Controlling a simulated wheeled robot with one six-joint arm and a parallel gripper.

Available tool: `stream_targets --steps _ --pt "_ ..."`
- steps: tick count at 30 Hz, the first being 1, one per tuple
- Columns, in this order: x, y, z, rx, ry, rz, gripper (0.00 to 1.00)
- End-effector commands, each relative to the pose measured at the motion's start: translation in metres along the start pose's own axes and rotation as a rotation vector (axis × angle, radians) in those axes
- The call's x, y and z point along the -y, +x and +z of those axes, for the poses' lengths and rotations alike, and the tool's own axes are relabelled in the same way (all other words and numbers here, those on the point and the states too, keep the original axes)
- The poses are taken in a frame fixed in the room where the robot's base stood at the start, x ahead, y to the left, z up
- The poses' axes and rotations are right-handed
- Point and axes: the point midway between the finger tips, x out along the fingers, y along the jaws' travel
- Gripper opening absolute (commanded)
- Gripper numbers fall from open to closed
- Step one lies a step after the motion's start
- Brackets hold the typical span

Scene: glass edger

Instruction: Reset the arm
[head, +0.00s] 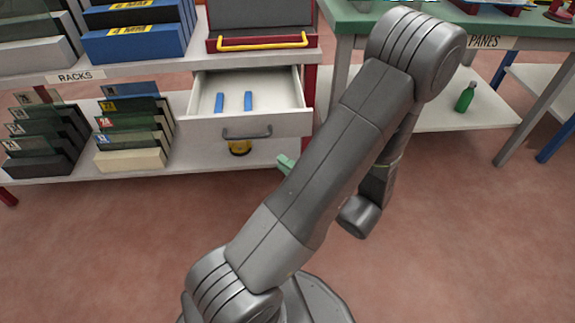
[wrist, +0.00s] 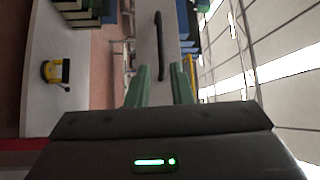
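My gripper (head: 285,163) shows in the head view only as a green fingertip beside my arm, just right of and below the open drawer (head: 290,125). The rest of it is hidden behind my arm. In the wrist view the two green fingers of my gripper (wrist: 160,85) are spread apart with nothing held between them. The drawer's dark handle (wrist: 160,45) appears beyond the gap between the fingers. My arm is bent, with its elbow high.
The drawer holds two blue pieces (head: 219,103). Its handle (head: 247,134) faces the floor side. A yellow object (head: 239,147) sits below the drawer. Racks (head: 133,135) stand on the left shelf. A green bottle (head: 465,97) stands under the right table. The floor in front is clear.

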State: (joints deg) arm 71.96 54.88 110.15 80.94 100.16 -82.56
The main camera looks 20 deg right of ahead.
Motion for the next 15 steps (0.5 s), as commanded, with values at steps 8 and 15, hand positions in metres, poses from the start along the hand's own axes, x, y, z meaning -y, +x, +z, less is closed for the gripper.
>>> stream_targets --steps 8,15 --pt "0.0000 0.0004 0.0000 0.000 0.000 0.000 0.20" --pt "-0.0003 0.0058 0.0001 0.001 0.000 -0.001 0.20"
